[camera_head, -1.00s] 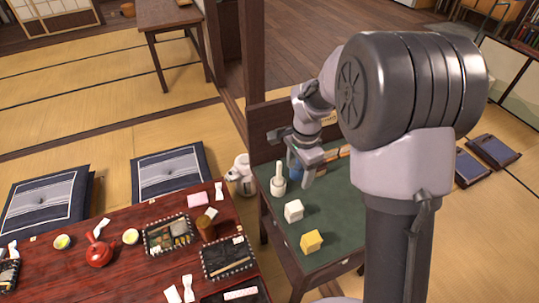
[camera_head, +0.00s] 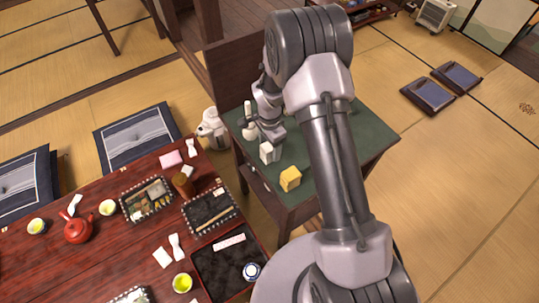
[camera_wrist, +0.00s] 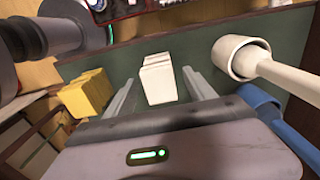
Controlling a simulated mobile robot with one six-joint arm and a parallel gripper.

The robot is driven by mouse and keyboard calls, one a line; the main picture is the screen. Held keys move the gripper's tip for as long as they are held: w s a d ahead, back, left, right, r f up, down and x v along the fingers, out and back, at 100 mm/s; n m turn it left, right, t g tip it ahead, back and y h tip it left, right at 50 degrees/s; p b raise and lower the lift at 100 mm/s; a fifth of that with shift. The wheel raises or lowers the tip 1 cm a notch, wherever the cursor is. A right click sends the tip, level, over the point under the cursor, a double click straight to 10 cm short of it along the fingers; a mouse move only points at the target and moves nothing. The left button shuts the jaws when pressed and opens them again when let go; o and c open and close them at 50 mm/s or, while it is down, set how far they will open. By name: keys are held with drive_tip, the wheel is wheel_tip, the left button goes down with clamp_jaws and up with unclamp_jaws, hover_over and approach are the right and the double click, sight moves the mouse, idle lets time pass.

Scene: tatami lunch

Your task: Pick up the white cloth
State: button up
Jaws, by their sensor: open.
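The white cloth (camera_head: 267,154) is a small folded block standing on the green-topped side table (camera_head: 358,129). In the wrist view the white cloth (camera_wrist: 158,83) lies ahead, in the gap between my two fingers. My gripper (camera_wrist: 161,84) is open, with one finger on each side of the cloth's near end and no clear contact. In the head view my gripper (camera_head: 271,142) is just behind and above the cloth, partly hiding it.
A yellow cloth (camera_head: 290,179) stands close by, left of my fingers in the wrist view (camera_wrist: 88,94). A white cup with a white handle (camera_wrist: 241,58) and a blue object (camera_wrist: 275,118) are at the right. The red lunch table (camera_head: 110,262) stands left of the side table.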

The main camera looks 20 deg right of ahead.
sight(269, 146)
drive_tip(key=shift+f, duration=0.3)
drive_tip(key=shift+r, duration=0.1)
drive_tip(key=shift+c, duration=1.1)
clamp_jaws()
drive_tip(key=shift+r, duration=0.1)
wheel_tip(269, 146, up, 10)
drive_tip(key=p, duration=0.3)
